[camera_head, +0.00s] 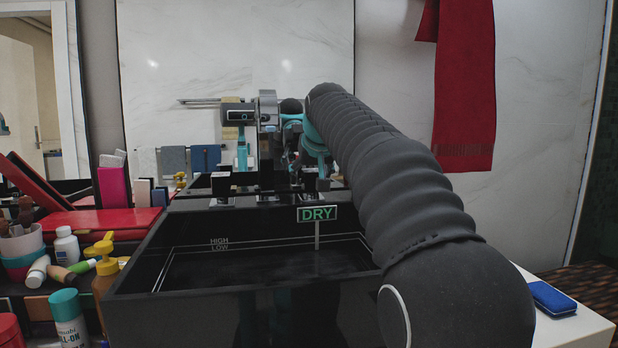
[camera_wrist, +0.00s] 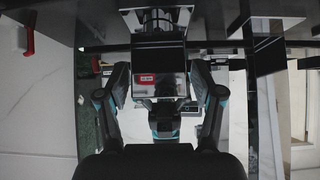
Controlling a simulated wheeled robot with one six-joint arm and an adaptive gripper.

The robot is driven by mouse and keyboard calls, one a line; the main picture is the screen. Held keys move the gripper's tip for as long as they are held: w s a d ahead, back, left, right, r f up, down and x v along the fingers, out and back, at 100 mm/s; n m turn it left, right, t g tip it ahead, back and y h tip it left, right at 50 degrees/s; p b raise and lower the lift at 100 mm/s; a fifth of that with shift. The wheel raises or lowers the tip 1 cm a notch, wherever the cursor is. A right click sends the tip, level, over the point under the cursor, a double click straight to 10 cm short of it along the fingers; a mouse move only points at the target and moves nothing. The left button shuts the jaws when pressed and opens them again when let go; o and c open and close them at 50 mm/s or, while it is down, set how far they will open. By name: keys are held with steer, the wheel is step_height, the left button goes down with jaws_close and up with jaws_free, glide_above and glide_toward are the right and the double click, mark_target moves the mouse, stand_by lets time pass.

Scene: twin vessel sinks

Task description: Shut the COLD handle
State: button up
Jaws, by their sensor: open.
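In the wrist view my gripper (camera_wrist: 160,75) is open, with one finger on each side of a dark block-shaped fitting. This fitting (camera_wrist: 160,56) has a small red label on its face; the lettering is too small to read. I cannot tell whether the fingers touch it. In the head view, black upright fittings stand at the sink's back edge, one at left (camera_head: 221,187) and one at right (camera_head: 309,184). Their small plates are unreadable, so I cannot tell which is COLD. My arm reaches to the back right and hides part of this area.
The black sink (camera_head: 130,280) has HIGH and LOW lines and a green DRY sign (camera_head: 317,214). Bottles, including a yellow pump (camera_head: 104,250), crowd the left. A red towel (camera_head: 464,90) hangs at right. A blue box (camera_head: 552,299) lies on the right counter.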

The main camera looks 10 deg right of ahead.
steer(key=v, duration=1.1)
steer(key=shift+s+r, duration=0.1)
